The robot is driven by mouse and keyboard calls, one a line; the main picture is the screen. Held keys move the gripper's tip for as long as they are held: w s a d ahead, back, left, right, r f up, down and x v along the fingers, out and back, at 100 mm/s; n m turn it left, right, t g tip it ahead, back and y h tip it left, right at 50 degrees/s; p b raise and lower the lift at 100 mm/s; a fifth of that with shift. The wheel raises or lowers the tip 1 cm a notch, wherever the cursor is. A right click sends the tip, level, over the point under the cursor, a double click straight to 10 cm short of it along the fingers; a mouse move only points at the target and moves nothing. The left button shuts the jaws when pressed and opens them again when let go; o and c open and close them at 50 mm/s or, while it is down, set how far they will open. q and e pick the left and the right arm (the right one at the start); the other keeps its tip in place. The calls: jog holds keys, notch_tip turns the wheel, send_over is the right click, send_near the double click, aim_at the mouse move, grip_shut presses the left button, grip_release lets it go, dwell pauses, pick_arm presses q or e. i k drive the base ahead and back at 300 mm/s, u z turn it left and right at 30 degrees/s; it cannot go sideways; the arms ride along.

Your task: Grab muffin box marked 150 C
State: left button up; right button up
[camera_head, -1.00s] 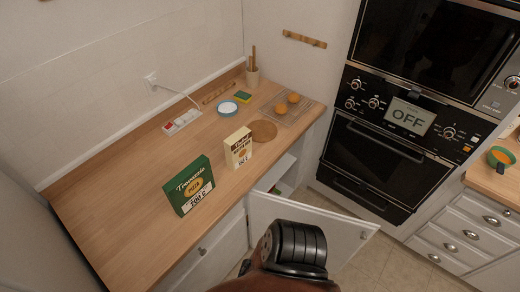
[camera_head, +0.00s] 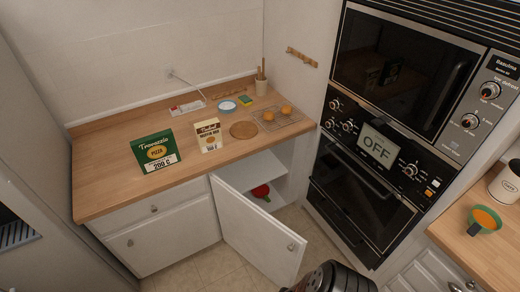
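The muffin box (camera_head: 208,136) is a small cream carton with brown lettering and a number label at its base, too small to read surely. It stands upright on the wooden counter (camera_head: 105,190). To its left stands a green pizza box (camera_head: 156,152) marked 200 C. Neither gripper shows in the head view. Only a dark, rounded part of my own body shows at the bottom edge, well below and right of the muffin box.
A white cabinet door (camera_head: 258,232) hangs open below the counter, with a red item (camera_head: 261,191) inside. The wall oven (camera_head: 365,185) reads OFF.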

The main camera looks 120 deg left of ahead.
aim_at(208, 132)
jog(key=i, duration=1.75)
jog(key=u, duration=5.45)
jog(key=i, duration=1.7)
